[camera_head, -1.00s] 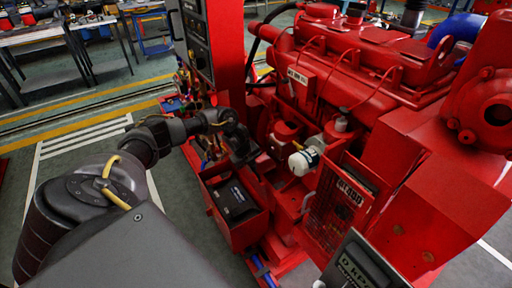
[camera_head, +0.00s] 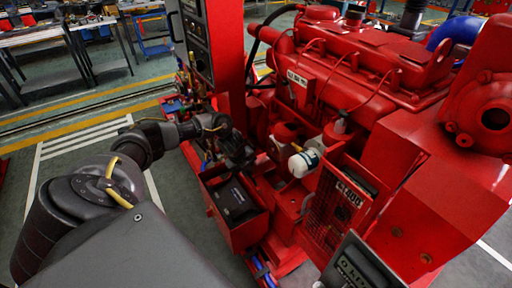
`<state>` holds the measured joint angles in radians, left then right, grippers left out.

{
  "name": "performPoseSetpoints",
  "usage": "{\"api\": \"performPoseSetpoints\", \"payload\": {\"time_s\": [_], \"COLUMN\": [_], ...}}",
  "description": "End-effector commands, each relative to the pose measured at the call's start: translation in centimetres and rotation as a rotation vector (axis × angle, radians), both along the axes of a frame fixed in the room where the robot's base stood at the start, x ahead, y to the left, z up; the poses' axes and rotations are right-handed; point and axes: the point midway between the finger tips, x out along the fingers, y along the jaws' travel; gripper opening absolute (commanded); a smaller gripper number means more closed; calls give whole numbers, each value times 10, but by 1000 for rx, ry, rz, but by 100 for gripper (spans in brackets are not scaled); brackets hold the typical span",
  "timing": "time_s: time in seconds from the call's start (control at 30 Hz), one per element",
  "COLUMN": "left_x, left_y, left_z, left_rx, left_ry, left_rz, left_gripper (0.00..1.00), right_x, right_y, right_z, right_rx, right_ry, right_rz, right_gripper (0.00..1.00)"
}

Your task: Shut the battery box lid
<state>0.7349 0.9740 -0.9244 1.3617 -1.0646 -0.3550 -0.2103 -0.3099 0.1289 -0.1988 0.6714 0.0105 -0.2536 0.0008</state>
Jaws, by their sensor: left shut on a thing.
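The red battery box (camera_head: 240,236) stands low beside the engine, in the middle of the view. Its top is open and a dark battery (camera_head: 235,201) shows inside. My left gripper (camera_head: 238,158) is at the far edge of the box, above and behind the battery. It is shut on a part there that appears to be the raised lid, but the dark fingers and the clutter hide most of it. My right gripper is not in view.
The red engine (camera_head: 370,70) fills the right side, with a white filter (camera_head: 304,162) near the box. A red control panel post (camera_head: 226,70) rises behind my left gripper. A gauge panel (camera_head: 358,266) is at the bottom. Open floor lies to the left.

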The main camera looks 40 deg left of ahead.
Motion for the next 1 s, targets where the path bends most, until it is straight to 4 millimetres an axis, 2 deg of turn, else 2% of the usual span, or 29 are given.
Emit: {"api": "performPoseSetpoints", "payload": {"time_s": [0.4,1.0], "left_x": [-16,-21], "left_y": [4,7], "left_z": [-5,-6], "left_rx": [-2,0], "left_ry": [3,-1], "left_rz": [-2,0], "left_gripper": [0,0], "right_x": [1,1], "right_y": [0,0], "right_z": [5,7], "right_rx": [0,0], "right_ry": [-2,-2], "right_rz": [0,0], "right_gripper": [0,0]}}
